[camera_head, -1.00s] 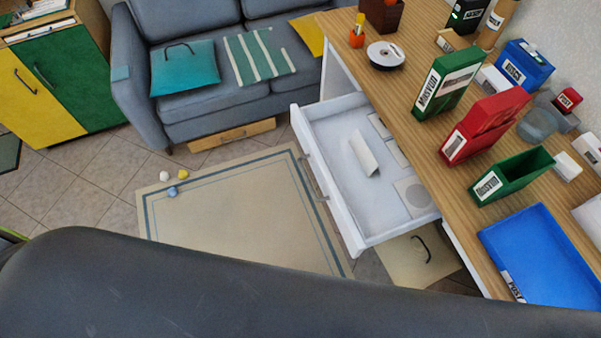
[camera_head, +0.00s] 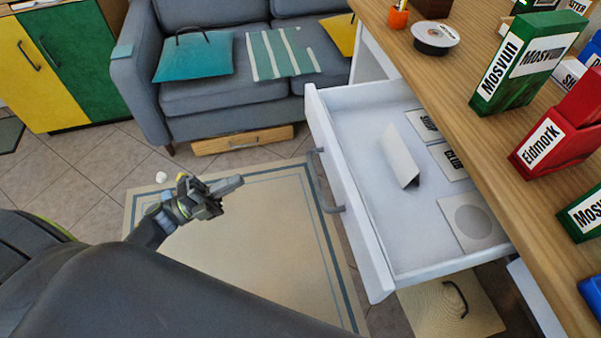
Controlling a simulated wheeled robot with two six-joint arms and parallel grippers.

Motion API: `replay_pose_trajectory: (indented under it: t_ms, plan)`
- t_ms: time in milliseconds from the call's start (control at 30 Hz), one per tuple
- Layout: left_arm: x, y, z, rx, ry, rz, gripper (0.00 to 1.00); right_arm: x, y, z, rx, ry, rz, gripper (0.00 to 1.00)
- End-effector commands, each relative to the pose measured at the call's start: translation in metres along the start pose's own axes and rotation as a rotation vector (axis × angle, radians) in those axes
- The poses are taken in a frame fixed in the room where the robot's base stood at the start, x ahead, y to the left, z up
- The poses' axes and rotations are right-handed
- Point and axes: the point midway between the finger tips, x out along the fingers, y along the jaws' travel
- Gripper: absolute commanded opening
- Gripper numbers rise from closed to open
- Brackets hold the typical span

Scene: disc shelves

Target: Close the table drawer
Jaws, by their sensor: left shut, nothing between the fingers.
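The white table drawer (camera_head: 352,205) is pulled out from under the wooden table (camera_head: 450,60). Its grey handle (camera_head: 325,183) is on the front face, toward the left. My left gripper (camera_head: 238,182) is shut and empty, above the floor mat to the left of the drawer front, apart from the handle. My right gripper is not in view.
A grey sofa (camera_head: 225,95) with cushions stands behind. A beige mat (camera_head: 250,270) covers the floor left of the drawer. A bag-like item with a dark handle (camera_head: 470,318) lies below the drawer.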

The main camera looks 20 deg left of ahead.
Motion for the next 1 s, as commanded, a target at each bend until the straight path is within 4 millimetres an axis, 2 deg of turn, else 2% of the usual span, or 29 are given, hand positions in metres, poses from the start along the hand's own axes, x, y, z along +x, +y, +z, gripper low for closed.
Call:
replay_pose_trajectory:
  t_ms: [33,167,333,700,900,1000]
  plan:
    - [-0.001,0.004,-0.006,0.024,0.044,-0.006,0.00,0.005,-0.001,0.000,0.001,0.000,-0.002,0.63]
    - [0.003,-0.001,-0.015,0.055,0.101,-0.014,0.00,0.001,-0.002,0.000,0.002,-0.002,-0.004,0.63]
    - [0.019,-0.005,-0.018,0.058,0.108,-0.019,0.00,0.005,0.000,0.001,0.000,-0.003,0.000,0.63]
    - [0.096,-0.007,-0.025,0.057,0.104,-0.021,0.00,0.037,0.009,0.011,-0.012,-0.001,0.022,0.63]
    - [0.127,-0.006,-0.028,0.055,0.103,-0.019,0.00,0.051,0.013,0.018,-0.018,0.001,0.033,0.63]
    - [0.136,-0.005,-0.029,0.055,0.102,-0.017,0.00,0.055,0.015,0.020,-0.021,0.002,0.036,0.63]
